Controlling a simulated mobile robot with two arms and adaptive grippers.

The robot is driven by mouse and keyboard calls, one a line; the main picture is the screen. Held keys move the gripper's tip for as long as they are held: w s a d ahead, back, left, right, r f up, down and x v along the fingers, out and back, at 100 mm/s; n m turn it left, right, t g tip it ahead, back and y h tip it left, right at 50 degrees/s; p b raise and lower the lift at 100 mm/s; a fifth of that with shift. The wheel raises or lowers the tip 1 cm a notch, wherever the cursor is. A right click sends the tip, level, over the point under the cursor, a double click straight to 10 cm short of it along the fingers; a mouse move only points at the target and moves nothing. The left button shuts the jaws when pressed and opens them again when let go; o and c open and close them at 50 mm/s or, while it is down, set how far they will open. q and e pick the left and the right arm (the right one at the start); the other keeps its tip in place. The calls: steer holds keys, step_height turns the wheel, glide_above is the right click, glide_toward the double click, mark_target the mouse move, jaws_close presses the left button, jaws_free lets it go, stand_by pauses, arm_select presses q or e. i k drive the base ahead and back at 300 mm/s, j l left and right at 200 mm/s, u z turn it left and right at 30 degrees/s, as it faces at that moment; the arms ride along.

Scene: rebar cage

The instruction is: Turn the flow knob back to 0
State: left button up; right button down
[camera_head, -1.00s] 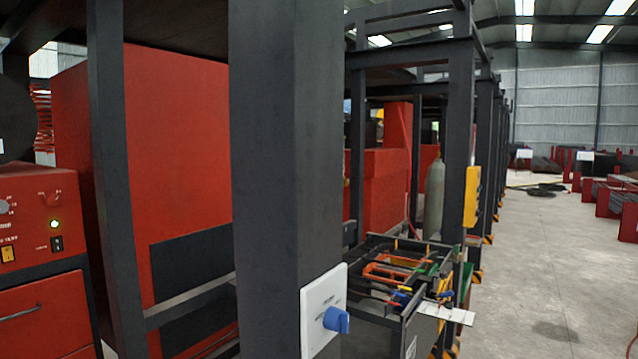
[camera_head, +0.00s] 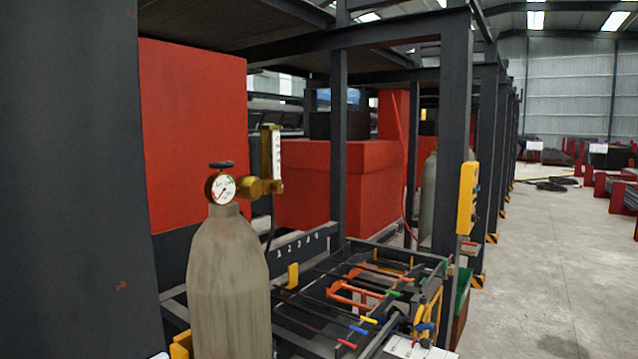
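A grey gas cylinder (camera_head: 228,285) stands upright at the lower left of centre in the head view. On its top is a brass regulator (camera_head: 256,187) with a round white gauge (camera_head: 222,189) and a dark handwheel (camera_head: 221,165) above it. A clear upright flow tube (camera_head: 275,155) with a scale rises at the regulator's right end. A flow knob cannot be made out clearly at this size, nor can its setting. Neither of my grippers is in view.
A thick dark post (camera_head: 75,200) fills the left side. Right of the cylinder is a rack of clamps and tools (camera_head: 350,300). A yellow control box (camera_head: 467,198) hangs on a post behind it. Open concrete floor (camera_head: 560,260) lies to the right.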

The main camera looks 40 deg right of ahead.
mark_target(276, 187)
steer(key=i+l, duration=0.1)
steer(key=l, duration=0.7)
steer(key=i+l, duration=0.1)
steer(key=l, duration=1.5)
steer(key=i, duration=0.05)
